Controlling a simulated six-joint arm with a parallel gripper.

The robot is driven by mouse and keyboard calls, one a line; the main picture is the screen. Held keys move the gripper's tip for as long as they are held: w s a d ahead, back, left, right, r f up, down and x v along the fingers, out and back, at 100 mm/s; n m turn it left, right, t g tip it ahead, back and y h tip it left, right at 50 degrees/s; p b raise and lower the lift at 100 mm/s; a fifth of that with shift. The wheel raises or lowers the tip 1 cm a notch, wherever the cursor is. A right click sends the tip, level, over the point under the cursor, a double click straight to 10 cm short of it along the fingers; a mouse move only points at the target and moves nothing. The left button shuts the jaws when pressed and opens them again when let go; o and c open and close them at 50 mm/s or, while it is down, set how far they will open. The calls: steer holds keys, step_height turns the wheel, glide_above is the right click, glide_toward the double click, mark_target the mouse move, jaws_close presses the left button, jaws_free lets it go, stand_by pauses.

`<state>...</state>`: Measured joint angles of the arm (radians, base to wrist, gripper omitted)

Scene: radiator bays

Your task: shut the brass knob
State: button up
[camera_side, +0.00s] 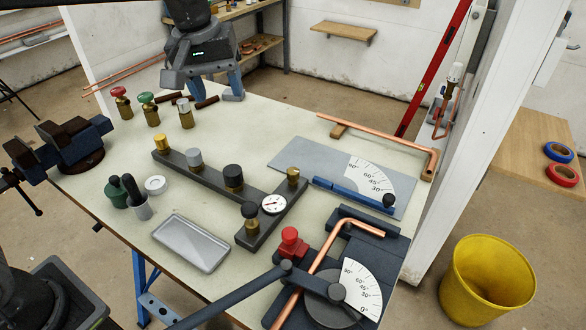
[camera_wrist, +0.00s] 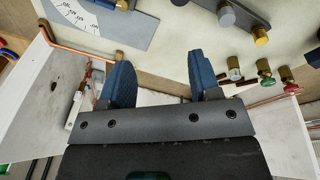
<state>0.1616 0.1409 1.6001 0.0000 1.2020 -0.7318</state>
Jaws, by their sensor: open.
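The brass knob (camera_side: 160,142) sits at the far left end of a dark grey manifold bar (camera_side: 215,173) on the bench. It also shows in the wrist view (camera_wrist: 261,37), at the upper right, beyond the fingers. I cannot tell how far it is turned. My gripper (camera_side: 203,92) is at the back edge of the bench, behind the brass knob and apart from it. In the wrist view its two blue fingers (camera_wrist: 155,58) are spread with nothing between them.
A grey knob (camera_side: 194,158) and a black knob (camera_side: 233,177) stand along the same bar. Several loose valves, including a red-topped one (camera_side: 121,101) and a green-topped one (camera_side: 148,108), stand left of my gripper. A copper pipe (camera_side: 380,140) lies right.

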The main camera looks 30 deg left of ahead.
steer(key=w+d+f+n+g, duration=0.1)
steer(key=w+d+f+n, duration=0.1)
steer(key=w+d+f, duration=0.3)
steer(key=n+g, duration=0.1)
steer(key=n, duration=0.1)
glide_toward(293, 170)
step_height(293, 170, down, 10)
steer(key=shift+d+r, duration=0.15)
steer(key=c, duration=0.9)
